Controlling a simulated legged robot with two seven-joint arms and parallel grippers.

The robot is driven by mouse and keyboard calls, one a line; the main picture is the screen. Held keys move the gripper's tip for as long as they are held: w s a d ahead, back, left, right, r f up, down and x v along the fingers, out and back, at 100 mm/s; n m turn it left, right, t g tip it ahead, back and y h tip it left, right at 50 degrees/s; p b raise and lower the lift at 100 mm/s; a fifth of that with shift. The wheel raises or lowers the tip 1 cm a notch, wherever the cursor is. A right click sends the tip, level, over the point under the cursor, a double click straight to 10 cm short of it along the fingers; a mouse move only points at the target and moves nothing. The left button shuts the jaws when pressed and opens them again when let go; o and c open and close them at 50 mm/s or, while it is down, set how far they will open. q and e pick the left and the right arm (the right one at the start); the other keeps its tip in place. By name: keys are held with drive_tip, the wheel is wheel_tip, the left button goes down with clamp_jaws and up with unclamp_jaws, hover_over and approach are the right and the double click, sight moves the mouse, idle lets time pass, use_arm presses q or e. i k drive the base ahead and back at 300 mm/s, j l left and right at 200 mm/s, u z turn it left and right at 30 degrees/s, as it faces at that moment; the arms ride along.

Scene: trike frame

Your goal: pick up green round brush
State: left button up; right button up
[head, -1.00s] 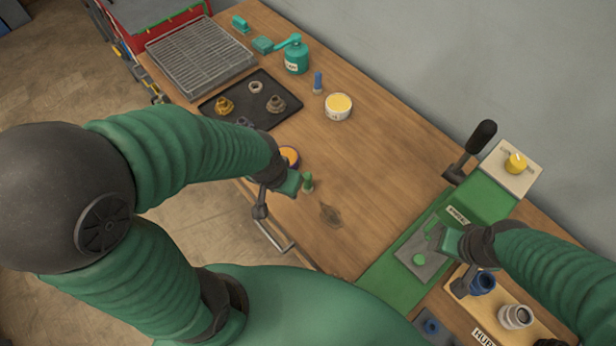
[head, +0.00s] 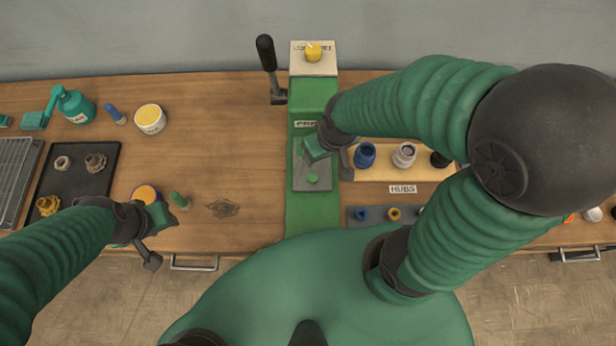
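A small green upright piece (head: 178,200), which looks like the green round brush, stands on the wooden bench at left of centre in the head view. My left gripper (head: 168,212) is low over the bench just to the left of it, very close. Whether they touch, and whether the fingers are open, I cannot tell. My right gripper (head: 312,150) is over the grey plate of the green press; its fingers are mostly hidden by its own body. A similar blue brush (head: 116,115) stands farther back on the left.
An orange-topped round tin (head: 146,194) is beside my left gripper. A dark tray (head: 72,180) of metal parts lies left, with a yellow-filled tub (head: 150,119) and teal can (head: 76,106) behind. The green press (head: 314,95) stands mid-bench. Bare wood lies between brush and press.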

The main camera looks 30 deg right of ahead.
sight(185, 205)
drive_tip(key=k+j+z, duration=0.15)
drive_tip(key=z, duration=0.2)
drive_tip(key=k+j+z, duration=0.1)
drive_tip(key=k+z, duration=0.25)
